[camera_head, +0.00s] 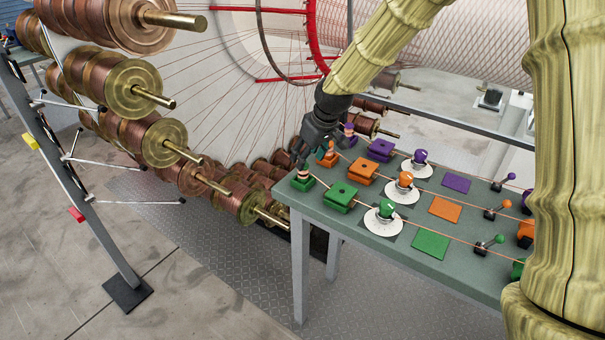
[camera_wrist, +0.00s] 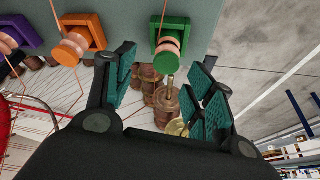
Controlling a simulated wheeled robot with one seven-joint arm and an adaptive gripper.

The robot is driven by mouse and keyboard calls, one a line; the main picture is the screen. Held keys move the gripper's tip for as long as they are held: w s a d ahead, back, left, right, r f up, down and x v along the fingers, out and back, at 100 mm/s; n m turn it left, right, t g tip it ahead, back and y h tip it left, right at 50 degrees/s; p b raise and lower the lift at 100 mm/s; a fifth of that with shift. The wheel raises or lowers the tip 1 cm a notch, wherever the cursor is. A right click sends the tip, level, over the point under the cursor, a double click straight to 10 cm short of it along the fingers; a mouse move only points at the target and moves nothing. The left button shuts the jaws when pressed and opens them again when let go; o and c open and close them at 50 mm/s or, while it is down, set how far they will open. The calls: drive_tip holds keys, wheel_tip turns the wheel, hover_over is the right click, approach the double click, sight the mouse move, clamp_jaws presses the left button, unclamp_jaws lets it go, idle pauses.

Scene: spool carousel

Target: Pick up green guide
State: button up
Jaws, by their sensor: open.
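The green guide (camera_head: 303,184) has a green square base with a copper-pink ring on top. It sits at the near left corner of the table. It also shows in the wrist view (camera_wrist: 172,33), top centre, with a thin copper wire running up from it. My gripper (camera_head: 303,160) is just above it, pointing down. In the wrist view my gripper (camera_wrist: 168,62) has its two dark green pads wide apart. The guide appears between and beyond the fingertips, and nothing is held. Whether a pad touches it cannot be told.
The grey-green table (camera_head: 400,255) also bears an orange guide (camera_head: 328,158), a green block (camera_head: 341,196), an orange block (camera_head: 362,171), white discs with coloured knobs, flat squares and small levers. Copper wires cross it. Copper spools (camera_head: 160,140) on brass rods stand to the left.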

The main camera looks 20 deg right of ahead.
sight(303, 175)
drive_tip(key=p+x, duration=0.2)
drive_tip(key=x, duration=0.1)
drive_tip(key=shift+s+a+f, duration=0.1)
drive_tip(key=shift+a+f, duration=0.05)
drive_tip(key=shift+a, duration=0.05)
drive_tip(key=shift+a+f, duration=0.15)
drive_tip(key=shift+f, duration=0.55)
drive_tip(key=shift+r, duration=0.1)
drive_tip(key=c, duration=1.1)
